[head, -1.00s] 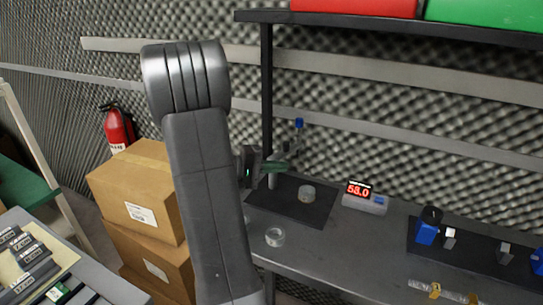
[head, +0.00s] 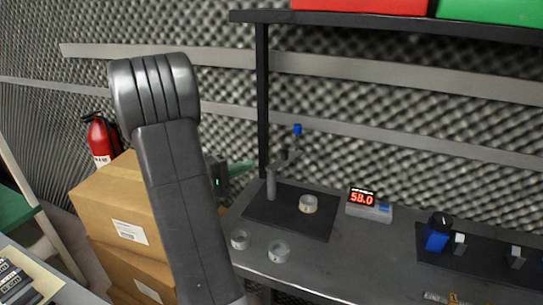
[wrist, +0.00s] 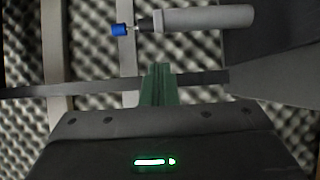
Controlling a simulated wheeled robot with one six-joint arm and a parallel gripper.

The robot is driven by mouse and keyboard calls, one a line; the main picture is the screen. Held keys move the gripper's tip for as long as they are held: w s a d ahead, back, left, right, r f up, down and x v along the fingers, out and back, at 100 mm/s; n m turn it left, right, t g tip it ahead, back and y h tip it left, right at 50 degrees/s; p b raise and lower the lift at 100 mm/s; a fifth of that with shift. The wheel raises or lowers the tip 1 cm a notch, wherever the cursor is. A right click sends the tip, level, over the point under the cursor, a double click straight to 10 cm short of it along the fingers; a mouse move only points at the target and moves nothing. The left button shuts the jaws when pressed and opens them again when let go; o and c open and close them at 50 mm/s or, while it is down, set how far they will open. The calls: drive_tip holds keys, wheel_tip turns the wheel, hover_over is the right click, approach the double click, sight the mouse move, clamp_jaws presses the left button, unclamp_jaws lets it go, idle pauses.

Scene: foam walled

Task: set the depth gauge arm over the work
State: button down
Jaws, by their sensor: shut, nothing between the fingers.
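The depth gauge has a grey upright post (head: 271,184) at the back left of a black mat. Its arm (head: 287,161) reaches from the post top toward the back right, with a blue-capped gauge (head: 297,131) at its end. The work, a short pale ring-shaped piece (head: 308,204), sits on the mat to the right of the post; the arm is not above it. My gripper (head: 247,166) has green fingers, shut and empty, just left of the post. In the wrist view, the fingers (wrist: 157,84) point toward the grey gauge body (wrist: 205,18) and blue cap (wrist: 120,30), apart from both.
The black mat (head: 262,212) lies on a grey bench. Two clear rings (head: 240,240) (head: 279,251) stand in front of it. A red readout showing 58.0 (head: 368,204) is at right. A shelf post (head: 263,100) rises behind the gauge. Cardboard boxes (head: 125,205) stand left.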

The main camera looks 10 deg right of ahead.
sight(285, 156)
drive_tip(key=p+x, duration=0.1)
drive_tip(key=x, duration=0.9)
